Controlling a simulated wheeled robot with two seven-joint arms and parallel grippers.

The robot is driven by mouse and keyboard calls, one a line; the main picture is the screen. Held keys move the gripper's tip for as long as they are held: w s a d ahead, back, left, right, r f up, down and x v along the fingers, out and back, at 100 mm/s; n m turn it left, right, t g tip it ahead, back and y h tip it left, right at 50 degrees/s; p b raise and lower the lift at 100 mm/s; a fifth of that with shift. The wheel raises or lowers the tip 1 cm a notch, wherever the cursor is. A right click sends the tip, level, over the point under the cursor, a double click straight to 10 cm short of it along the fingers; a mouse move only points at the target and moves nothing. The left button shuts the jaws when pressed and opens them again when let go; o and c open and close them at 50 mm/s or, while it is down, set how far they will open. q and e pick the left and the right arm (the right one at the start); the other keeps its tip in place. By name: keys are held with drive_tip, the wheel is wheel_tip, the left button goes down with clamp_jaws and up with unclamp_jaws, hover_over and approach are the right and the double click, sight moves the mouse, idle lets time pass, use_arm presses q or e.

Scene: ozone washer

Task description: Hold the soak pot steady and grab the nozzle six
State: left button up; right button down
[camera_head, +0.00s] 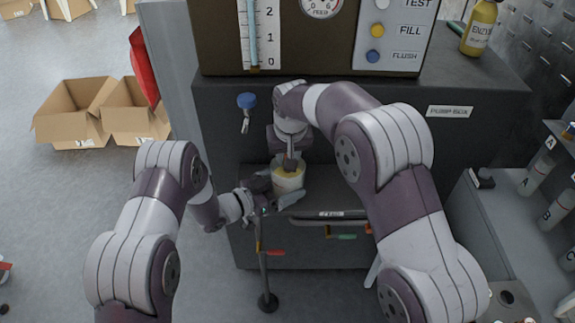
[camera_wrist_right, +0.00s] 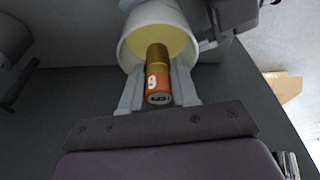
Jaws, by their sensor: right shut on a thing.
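The white soak pot (camera_head: 288,183), with yellowish liquid inside, stands in the recess of the dark pump box. Its rim and inside show in the right wrist view (camera_wrist_right: 125,50). My right gripper (camera_wrist_right: 158,92) is shut on an orange and gold nozzle (camera_wrist_right: 157,75) and points down at the pot. A white digit on the nozzle reads as a 6 or an upside-down 9. The nozzle's far end is at the pot's mouth, over the yellow. My left gripper (camera_head: 277,197) is at the pot's lower front left, a pale finger close against it; its grip is partly hidden.
A tray with a front bar marked FEED (camera_head: 330,214) lies right of the pot. A blue knob (camera_head: 246,100) is on the pump box (camera_head: 450,135) above left. A yellow bottle (camera_head: 480,28) stands on top at the right. Open cartons (camera_head: 75,108) are on the floor at left.

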drive_tip(key=shift+r, duration=1.45)
use_arm(q)
drive_tip(key=o, duration=0.5)
drive_tip(key=v, duration=1.2)
drive_tip(key=shift+s, duration=0.1)
